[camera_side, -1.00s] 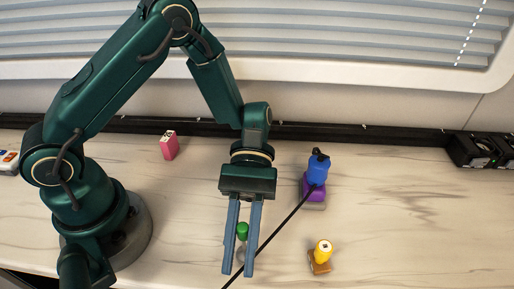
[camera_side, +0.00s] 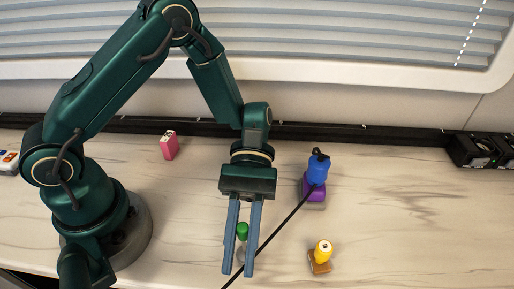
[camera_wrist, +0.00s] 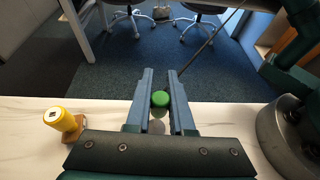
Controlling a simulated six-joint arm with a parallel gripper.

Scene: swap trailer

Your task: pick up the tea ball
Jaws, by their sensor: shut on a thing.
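The tea ball (camera_side: 242,231) has a green top and a pale grey lower part. It is between the two fingers of my gripper (camera_side: 239,270), low over the light table in the side view. My gripper is shut on it. In the wrist view the green top of the tea ball (camera_wrist: 160,98) shows between the fingers of my gripper (camera_wrist: 161,80), with part of its grey body below. The fingers hide part of its sides.
A yellow piece on a brown base (camera_side: 321,254) stands at lower right. A pink block (camera_side: 169,146) stands behind left.

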